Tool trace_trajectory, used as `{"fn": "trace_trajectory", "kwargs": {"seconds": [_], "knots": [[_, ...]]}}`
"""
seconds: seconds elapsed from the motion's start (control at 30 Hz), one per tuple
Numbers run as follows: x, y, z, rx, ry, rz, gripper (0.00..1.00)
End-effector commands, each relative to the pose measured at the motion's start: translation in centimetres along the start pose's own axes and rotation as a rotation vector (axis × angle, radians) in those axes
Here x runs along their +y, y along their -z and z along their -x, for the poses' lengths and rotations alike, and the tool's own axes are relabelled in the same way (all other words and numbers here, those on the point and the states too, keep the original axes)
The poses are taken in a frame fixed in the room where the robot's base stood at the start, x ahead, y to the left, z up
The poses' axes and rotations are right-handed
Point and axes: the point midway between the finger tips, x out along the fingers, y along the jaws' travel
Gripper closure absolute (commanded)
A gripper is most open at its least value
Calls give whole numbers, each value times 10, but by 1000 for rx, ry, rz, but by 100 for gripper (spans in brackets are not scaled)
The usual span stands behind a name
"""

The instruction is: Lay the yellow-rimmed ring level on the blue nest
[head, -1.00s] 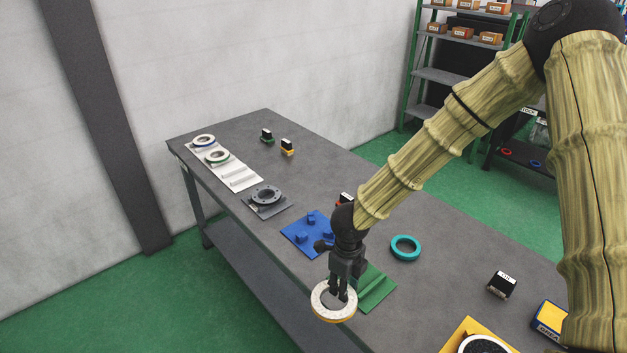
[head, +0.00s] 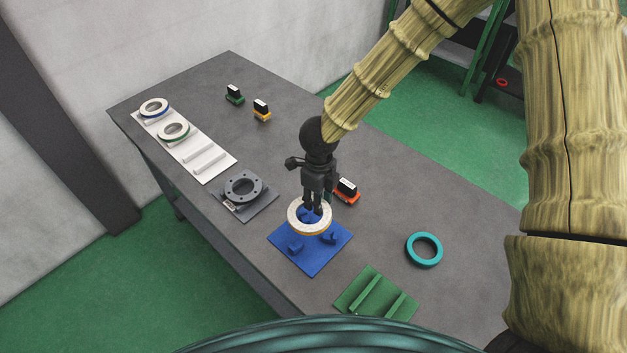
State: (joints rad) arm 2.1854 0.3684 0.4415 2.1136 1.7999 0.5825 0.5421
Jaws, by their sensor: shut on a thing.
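The yellow-rimmed ring (head: 296,224), speckled white on top with a yellow edge, is held in my gripper (head: 312,208). My gripper points down and is shut on the ring's far side. The ring looks close to level. It shows over the back part of the blue nest (head: 313,264), a flat blue plate with upright blue blocks. One block shows through the ring's opening, and two others stand in front of it. I cannot tell whether the ring touches the blocks or hangs just above them.
A black block with an orange base (head: 346,191) stands close behind the nest. A grey flanged part (head: 243,186) is to the left, a teal ring (head: 424,249) to the right, a green ridged plate (head: 377,296) in front. A white rack (head: 209,161) holds two rings.

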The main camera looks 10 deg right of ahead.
Motion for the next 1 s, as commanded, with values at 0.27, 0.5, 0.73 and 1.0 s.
{"fn": "trace_trajectory", "kwargs": {"seconds": [0.27, 0.5, 0.73, 1.0], "knots": [[-1, 7, 3, -4, 2, -7, 100], [-6, 3, 0, 0, -3, -12, 100], [-6, 2, 1, 1, -7, -10, 100], [-5, 2, -20, 2, -7, -9, 100]]}}
